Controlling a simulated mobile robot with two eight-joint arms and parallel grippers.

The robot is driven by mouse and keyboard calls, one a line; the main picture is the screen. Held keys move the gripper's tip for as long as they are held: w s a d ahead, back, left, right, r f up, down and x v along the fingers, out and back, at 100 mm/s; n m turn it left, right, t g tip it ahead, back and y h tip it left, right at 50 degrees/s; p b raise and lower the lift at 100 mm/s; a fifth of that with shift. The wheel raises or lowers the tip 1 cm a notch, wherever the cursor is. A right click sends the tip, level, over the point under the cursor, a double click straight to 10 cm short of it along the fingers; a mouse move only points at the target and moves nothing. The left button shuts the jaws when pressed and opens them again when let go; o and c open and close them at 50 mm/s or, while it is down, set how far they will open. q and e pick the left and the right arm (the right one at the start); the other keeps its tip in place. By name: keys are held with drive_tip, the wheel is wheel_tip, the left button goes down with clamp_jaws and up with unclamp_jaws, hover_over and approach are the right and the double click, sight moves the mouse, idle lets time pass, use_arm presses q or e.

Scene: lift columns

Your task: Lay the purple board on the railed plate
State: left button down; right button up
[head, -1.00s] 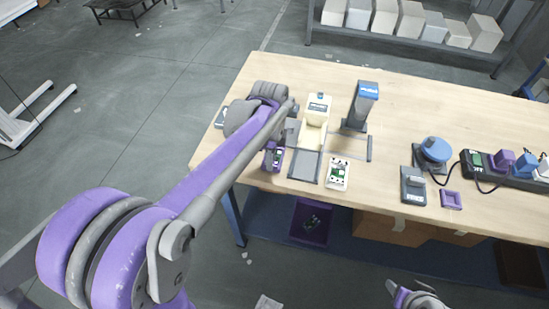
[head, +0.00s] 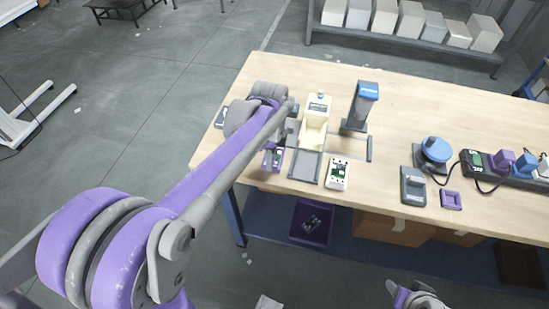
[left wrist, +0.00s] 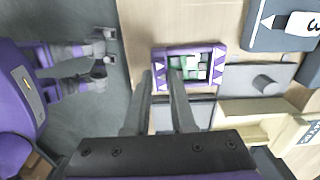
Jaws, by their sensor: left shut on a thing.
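The purple board (head: 272,160), with a green and white face, is at the table's front left edge; it shows more fully in the left wrist view (left wrist: 205,54). My left gripper (left wrist: 160,72) is shut on the board's near edge. The railed plate (head: 305,167) is grey with raised side rails, in front of the cream machine (head: 315,112). It lies just right of the board and looks empty; part of it shows in the left wrist view (left wrist: 200,113). My right gripper (head: 412,295) is partly in view at the bottom, its jaws unclear.
A white device (head: 337,173) lies right of the plate. A grey stand with a blue top (head: 363,105) rises behind it. A purple bin (head: 312,222) is below the table. The table's back middle is clear.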

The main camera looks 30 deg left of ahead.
idle(0.5)
use_arm(q)
drive_tip(key=shift+r+p, duration=1.95)
drive_tip(key=shift+r, duration=1.1)
use_arm(e)
drive_tip(key=shift+w+r, duration=0.2)
drive_tip(key=shift+r, duration=0.6)
drive_tip(key=shift+w+r, duration=0.25)
drive_tip(key=shift+r, duration=0.5)
drive_tip(key=shift+w+r, duration=0.2)
drive_tip(key=shift+r, duration=0.6)
